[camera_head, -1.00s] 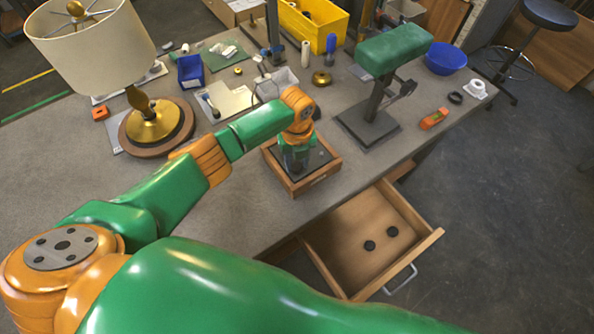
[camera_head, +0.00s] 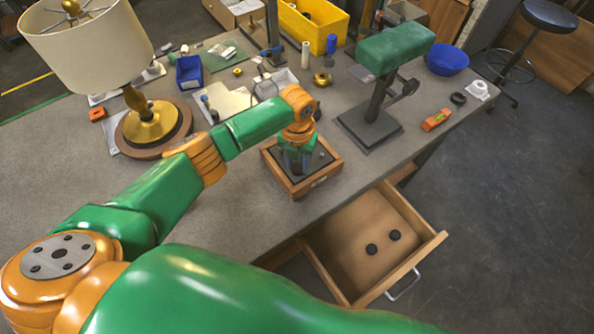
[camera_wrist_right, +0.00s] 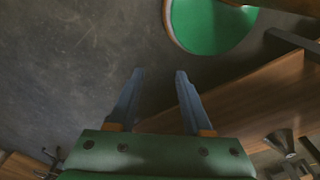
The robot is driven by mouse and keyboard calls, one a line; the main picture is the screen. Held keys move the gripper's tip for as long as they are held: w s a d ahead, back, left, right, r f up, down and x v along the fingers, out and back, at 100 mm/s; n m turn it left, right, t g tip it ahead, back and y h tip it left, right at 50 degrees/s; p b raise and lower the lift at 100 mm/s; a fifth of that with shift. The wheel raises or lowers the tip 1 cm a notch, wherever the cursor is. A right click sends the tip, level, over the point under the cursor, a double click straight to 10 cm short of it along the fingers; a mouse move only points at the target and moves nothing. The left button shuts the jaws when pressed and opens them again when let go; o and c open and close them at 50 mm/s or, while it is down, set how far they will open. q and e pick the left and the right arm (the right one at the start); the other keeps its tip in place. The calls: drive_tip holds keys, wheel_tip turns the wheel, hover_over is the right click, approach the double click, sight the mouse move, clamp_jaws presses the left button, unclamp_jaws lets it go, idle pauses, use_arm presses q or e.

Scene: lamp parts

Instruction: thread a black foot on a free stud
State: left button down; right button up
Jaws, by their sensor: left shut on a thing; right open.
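A square wooden base (camera_head: 313,183) with a dark top face stands on the bench. My left gripper (camera_head: 297,168) points down over the base's dark face, shut on a small piece that its fingers hide; I take it to be a black foot. Whether that piece touches a stud cannot be seen. A small dark spot shows beside the gripper on the base, too small to tell as stud or foot. My right gripper (camera_wrist_right: 155,75) is open and empty in the right wrist view, above the floor.
The open wooden drawer (camera_head: 432,243) juts from the bench front, right of the base. A green-padded stand (camera_head: 372,128), a table lamp (camera_head: 153,122), a blue bin (camera_head: 189,72) and an orange level (camera_head: 436,119) stand around. The bench left of the base is clear.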

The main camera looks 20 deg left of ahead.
use_arm(q)
drive_tip(key=shift+f+m+b, duration=0.1)
drive_tip(key=shift+m+b, duration=0.2)
drive_tip(key=shift+m, duration=0.3)
drive_tip(key=shift+c, duration=2.1)
unclamp_jaws()
drive_tip(key=shift+m, duration=0.3)
